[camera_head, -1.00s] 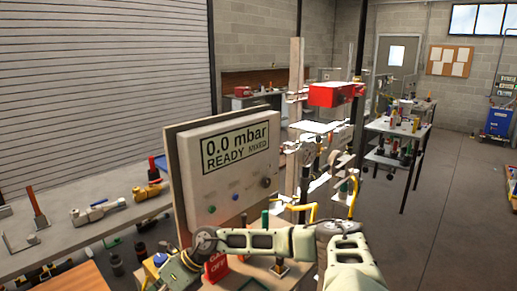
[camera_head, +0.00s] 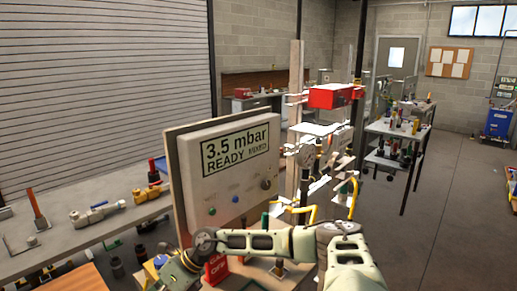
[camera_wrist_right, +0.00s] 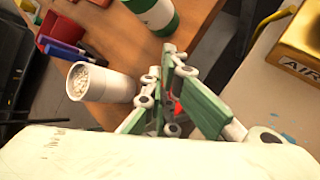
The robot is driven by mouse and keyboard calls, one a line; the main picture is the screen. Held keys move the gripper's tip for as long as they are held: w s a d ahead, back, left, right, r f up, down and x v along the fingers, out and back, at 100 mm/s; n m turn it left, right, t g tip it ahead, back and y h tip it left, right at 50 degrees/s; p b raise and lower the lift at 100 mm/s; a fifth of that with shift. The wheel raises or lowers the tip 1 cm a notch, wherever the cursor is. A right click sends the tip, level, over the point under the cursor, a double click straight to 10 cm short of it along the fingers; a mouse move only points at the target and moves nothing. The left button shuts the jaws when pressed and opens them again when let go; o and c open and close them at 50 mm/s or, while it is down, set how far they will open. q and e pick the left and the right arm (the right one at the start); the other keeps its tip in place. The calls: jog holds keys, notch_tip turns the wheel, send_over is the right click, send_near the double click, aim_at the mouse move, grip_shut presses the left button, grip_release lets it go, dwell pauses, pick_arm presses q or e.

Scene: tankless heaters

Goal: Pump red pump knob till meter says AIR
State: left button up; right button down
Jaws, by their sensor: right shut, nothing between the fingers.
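The meter (camera_head: 228,165) is a pale box on a wooden board. Its screen reads "3.5 mbar READY MIXED". My right arm crosses in front of the meter's foot in the head view, with its wrist at the lower left. My right gripper (camera_wrist_right: 163,75) is shut and empty in the right wrist view. A small red thing (camera_wrist_right: 176,108) shows between its finger links; I cannot tell whether this is the pump knob. A yellow box marked "AIR" (camera_wrist_right: 302,52) is at the upper right of that view. My left gripper is out of view.
A white cylinder (camera_wrist_right: 100,83) stands close to the right fingers. A green and white bottle (camera_wrist_right: 155,14) is beyond them. A red "GAS OFF" sign (camera_head: 217,268) is by my wrist. A workbench (camera_head: 100,228) with fittings lies left; open floor (camera_head: 455,190) lies right.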

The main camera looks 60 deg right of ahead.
jog(key=shift+r, duration=0.15)
jog(key=shift+r+p, duration=2.1)
jog(key=shift+r, duration=0.9)
